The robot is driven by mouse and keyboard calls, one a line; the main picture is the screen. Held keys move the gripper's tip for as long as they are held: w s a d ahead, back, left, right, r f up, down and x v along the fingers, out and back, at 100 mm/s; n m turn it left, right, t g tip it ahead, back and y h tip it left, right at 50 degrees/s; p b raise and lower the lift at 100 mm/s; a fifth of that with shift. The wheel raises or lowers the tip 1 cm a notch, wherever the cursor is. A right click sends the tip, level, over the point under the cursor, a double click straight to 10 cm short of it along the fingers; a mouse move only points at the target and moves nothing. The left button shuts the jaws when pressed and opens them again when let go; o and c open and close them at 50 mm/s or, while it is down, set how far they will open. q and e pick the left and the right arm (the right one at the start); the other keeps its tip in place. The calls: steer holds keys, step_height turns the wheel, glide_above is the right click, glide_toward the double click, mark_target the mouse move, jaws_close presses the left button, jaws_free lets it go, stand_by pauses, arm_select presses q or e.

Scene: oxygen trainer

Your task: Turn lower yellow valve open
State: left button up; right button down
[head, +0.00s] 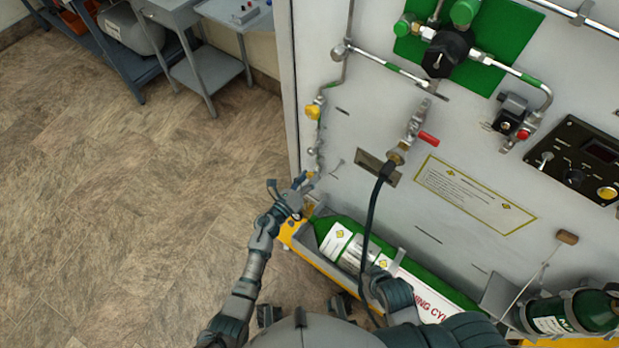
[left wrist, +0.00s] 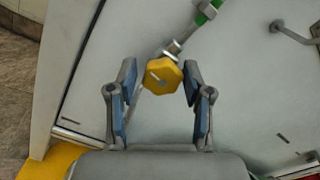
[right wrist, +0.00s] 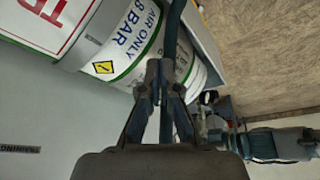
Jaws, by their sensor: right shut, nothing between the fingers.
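A yellow valve knob (left wrist: 162,77) shows in the left wrist view, on a thin pipe along the pale panel. My left gripper (left wrist: 157,80) is open, its two blue-padded fingers standing apart on either side of the knob; I see no finger pressed on it. In the head view my left gripper (head: 291,188) is at the lower left edge of the panel. A yellow valve (head: 313,111) sits higher on the same edge; a lower one is not clear behind my fingers. My right gripper (right wrist: 165,70) is shut and empty, in front of a white-and-green cylinder (right wrist: 120,50).
A green-and-white cylinder (head: 335,240) lies in a yellow-edged tray below the panel. A dark hose (head: 371,215) hangs from a fitting with a red lever (head: 428,138). Gauges and a black control box (head: 575,165) are at the right. The floor at the left is clear.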

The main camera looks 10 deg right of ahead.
arm_select(q)
steer(key=shift+o, duration=0.2)
steer(key=v, duration=1.2)
steer(key=shift+a, duration=0.1)
